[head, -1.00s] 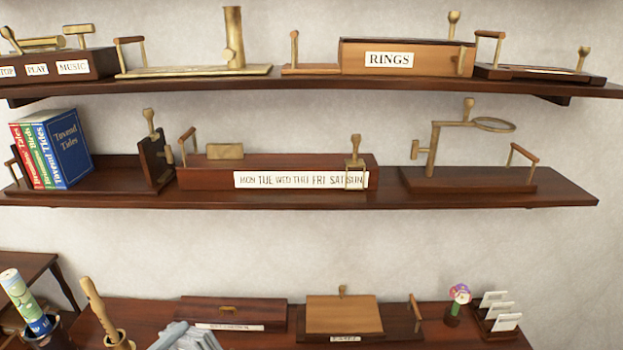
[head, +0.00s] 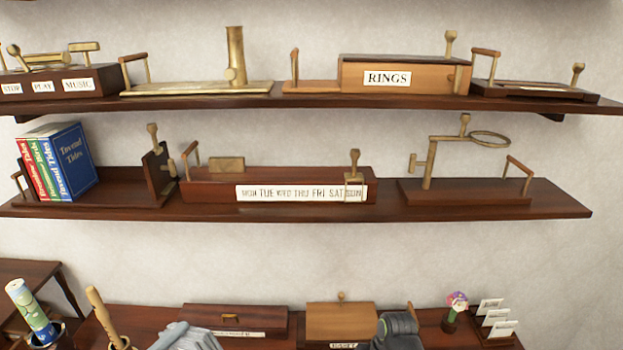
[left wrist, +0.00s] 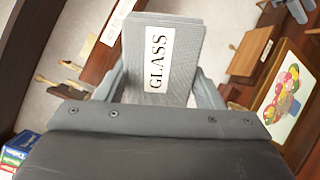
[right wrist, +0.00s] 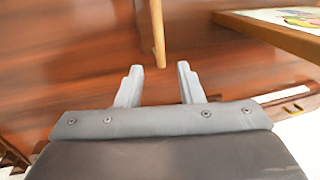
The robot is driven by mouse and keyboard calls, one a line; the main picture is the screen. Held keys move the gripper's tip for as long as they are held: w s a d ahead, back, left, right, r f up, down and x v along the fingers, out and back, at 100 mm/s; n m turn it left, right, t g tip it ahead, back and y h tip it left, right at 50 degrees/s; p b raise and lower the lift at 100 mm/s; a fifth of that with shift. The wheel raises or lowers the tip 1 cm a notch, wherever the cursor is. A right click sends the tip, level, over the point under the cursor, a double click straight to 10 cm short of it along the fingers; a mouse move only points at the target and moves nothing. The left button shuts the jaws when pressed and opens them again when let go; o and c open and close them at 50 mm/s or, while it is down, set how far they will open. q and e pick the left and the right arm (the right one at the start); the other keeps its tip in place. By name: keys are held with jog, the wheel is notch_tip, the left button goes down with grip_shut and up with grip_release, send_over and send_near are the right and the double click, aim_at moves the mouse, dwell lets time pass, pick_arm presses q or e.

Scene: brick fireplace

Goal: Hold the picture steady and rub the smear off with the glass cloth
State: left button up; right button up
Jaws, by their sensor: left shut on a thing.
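A grey cloth labelled GLASS (left wrist: 178,65) is held in my left gripper (left wrist: 165,85), which is shut on it. A picture (left wrist: 291,92) with colourful round shapes and a light wooden frame lies to the right in the left wrist view, apart from the cloth. Its framed edge (right wrist: 268,33) also shows at the upper right of the right wrist view. I cannot make out the smear. My right gripper (right wrist: 160,83) is open and empty above reddish-brown wood, just below a wooden rod (right wrist: 158,35).
Two wall shelves (head: 500,204) carry wooden racks and boxes. Upright sticks stand at the left.

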jog(key=f+b, duration=0.2)
jog(key=f, duration=0.1)
jog(key=a+f+b, duration=0.1)
jog(key=f+b, duration=0.2)
jog(key=shift+a+f, duration=0.15)
jog(key=shift+f, duration=0.2)
jog(key=shift+a+f+b, duration=0.15)
jog(key=shift+f+b, duration=0.6)
jog(key=shift+b, duration=0.2)
grip_shut()
